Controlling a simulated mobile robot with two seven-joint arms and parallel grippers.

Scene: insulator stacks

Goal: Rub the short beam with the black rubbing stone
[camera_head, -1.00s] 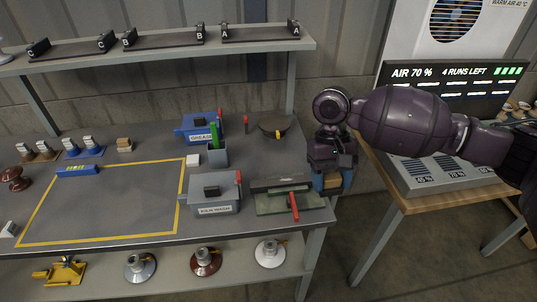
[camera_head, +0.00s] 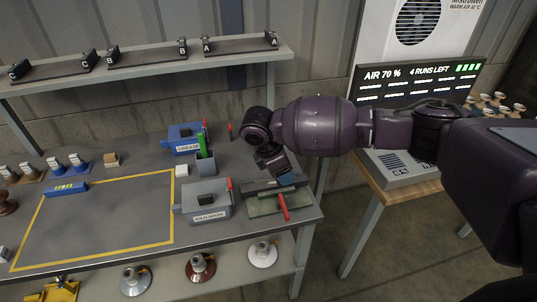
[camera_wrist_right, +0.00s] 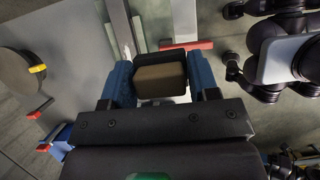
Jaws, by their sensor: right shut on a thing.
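My right gripper (camera_head: 280,180) is over the right end of the workbench, at the far edge of a green plate (camera_head: 265,206). In the wrist view the blue fingers (camera_wrist_right: 160,85) are shut on a block (camera_wrist_right: 160,79) with a brown face and a black part behind it. The plate carries a dark bar and a red lever (camera_head: 283,206). The gripper partly hides the bar; I cannot tell whether the block touches it. Dark bars marked C (camera_head: 52,70), B (camera_head: 147,55) and A (camera_head: 240,46) rest on the shelf. I cannot tell which is the short beam. My left gripper is out of view.
A grey lidded box (camera_head: 205,203) stands left of the plate. Behind it are a blue grease box (camera_head: 184,140) and a grey cup (camera_head: 205,163). A yellow-outlined area (camera_head: 100,225) is mostly clear. A side table (camera_head: 395,185) stands right, across a gap.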

